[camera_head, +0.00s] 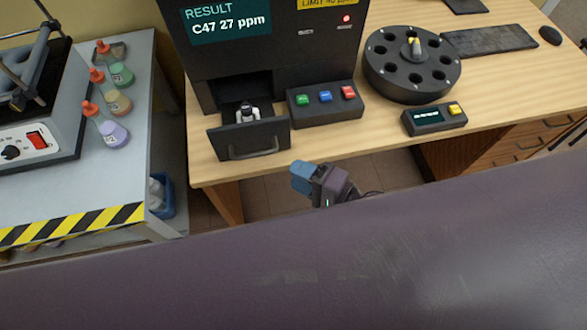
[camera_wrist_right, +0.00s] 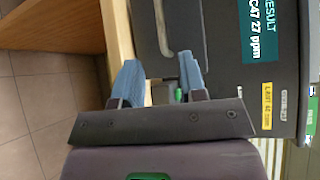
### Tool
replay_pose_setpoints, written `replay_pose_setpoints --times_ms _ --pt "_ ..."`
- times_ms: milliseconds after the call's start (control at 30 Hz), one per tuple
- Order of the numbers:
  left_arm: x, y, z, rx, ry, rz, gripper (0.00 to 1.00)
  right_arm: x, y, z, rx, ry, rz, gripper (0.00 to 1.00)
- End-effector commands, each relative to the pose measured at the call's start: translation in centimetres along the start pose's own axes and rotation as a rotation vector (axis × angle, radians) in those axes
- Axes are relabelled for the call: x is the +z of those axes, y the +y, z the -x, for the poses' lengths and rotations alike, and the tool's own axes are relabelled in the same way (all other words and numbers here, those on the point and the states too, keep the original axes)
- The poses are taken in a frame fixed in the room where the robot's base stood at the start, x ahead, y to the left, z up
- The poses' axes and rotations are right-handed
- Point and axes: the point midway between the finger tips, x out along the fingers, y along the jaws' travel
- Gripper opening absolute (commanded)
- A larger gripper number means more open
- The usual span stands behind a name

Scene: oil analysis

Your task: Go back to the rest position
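My right gripper (camera_head: 303,180) hangs in front of the desk's front edge, just right of and below the analyzer's open drawer (camera_head: 250,142), touching nothing that I can see. In the right wrist view its two blue fingers (camera_wrist_right: 160,66) stand apart with no object held between them. The drawer front also shows in the wrist view, beyond the fingers. A small pale holder or vial (camera_head: 247,112) stands in the drawer. The black analyzer (camera_head: 267,65) reads "RESULT C47 27 ppm" on its screen (camera_head: 228,22). My left gripper is not in view.
A panel with green, blue and red buttons (camera_head: 325,97) sits beside the drawer. A round black carousel (camera_head: 408,75) and a small display box (camera_head: 435,118) stand on the desk (camera_head: 365,130). A grey side table (camera_head: 110,180) with several flasks is at left. My purple arm hides the foreground.

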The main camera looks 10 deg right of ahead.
Motion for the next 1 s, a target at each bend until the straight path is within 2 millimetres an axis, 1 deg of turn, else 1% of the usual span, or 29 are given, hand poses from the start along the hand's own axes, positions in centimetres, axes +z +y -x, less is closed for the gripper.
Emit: replay_pose_setpoints --times_ms 567,667,767,867,1000 --pt "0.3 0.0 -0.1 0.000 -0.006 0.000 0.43 0.0 0.0 0.0 -0.001 0.001 0.020 0.38" --pt "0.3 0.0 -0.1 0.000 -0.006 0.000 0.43 -0.3 0.3 0.0 0.023 0.016 0.127 0.38" --pt "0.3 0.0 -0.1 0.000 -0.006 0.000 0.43 -1.1 0.9 0.1 0.070 0.047 0.296 0.38" --pt "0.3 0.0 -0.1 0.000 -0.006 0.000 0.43 -2.6 1.5 0.6 0.135 0.093 0.498 0.38" --pt "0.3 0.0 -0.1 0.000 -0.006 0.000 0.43 -4.7 2.7 2.0 0.251 0.158 0.759 0.38"
